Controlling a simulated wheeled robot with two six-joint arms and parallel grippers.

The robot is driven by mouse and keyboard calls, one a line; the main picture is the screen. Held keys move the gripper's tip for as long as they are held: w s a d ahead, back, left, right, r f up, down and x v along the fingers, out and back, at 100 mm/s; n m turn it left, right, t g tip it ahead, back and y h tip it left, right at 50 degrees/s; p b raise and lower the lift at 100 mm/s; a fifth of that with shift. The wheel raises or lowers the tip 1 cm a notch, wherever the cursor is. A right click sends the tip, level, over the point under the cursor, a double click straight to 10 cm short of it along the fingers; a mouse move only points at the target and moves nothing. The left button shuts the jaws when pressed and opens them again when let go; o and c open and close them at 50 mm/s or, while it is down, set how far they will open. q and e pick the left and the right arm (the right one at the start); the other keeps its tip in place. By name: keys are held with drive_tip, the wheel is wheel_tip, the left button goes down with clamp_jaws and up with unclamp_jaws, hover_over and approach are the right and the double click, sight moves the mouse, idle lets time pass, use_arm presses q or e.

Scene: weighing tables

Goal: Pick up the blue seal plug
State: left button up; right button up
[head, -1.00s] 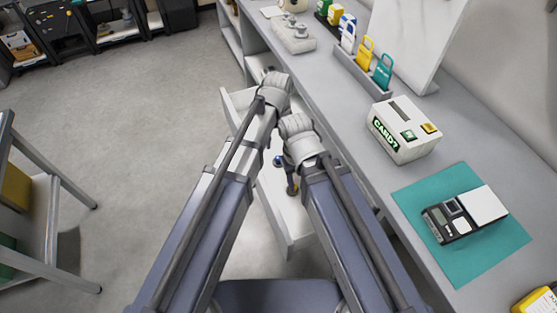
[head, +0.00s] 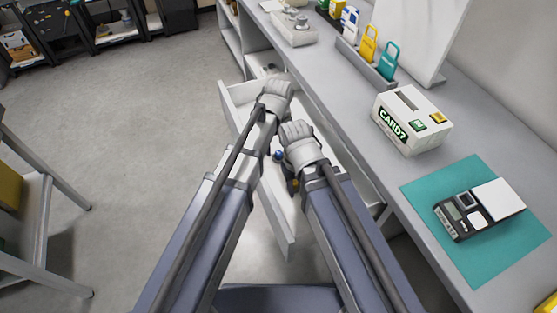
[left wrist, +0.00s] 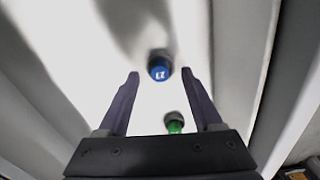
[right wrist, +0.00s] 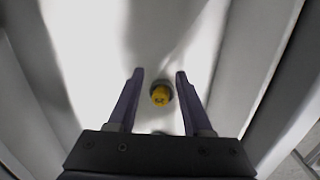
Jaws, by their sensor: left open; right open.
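The blue seal plug (left wrist: 160,67) is a small round cap with a pale mark, lying on the white floor of the open drawer (head: 277,222). In the left wrist view it is centred near the tips of my left gripper (left wrist: 160,73), which is open and empty. A green plug (left wrist: 174,122) shows lower between its fingers. My right gripper (right wrist: 160,74) is also open and empty, with a yellow plug (right wrist: 160,96) below, between its fingers. In the head view both arms reach into the drawer, and their fingers are hidden under the grey wrists.
The grey counter (head: 345,110) runs along the right above the drawer. It holds a white box (head: 410,120), a scale (head: 478,210) on a teal mat (head: 425,215) and a rack of tags (head: 365,62). A side table (head: 40,190) stands left. Floor between is clear.

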use_arm(q)
drive_tip(key=shift+f+b, duration=0.35)
drive_tip(key=shift+f, duration=0.5)
drive_tip(key=shift+r, duration=0.1)
drive_tip(key=shift+c, duration=0.4)
clamp_jaws()
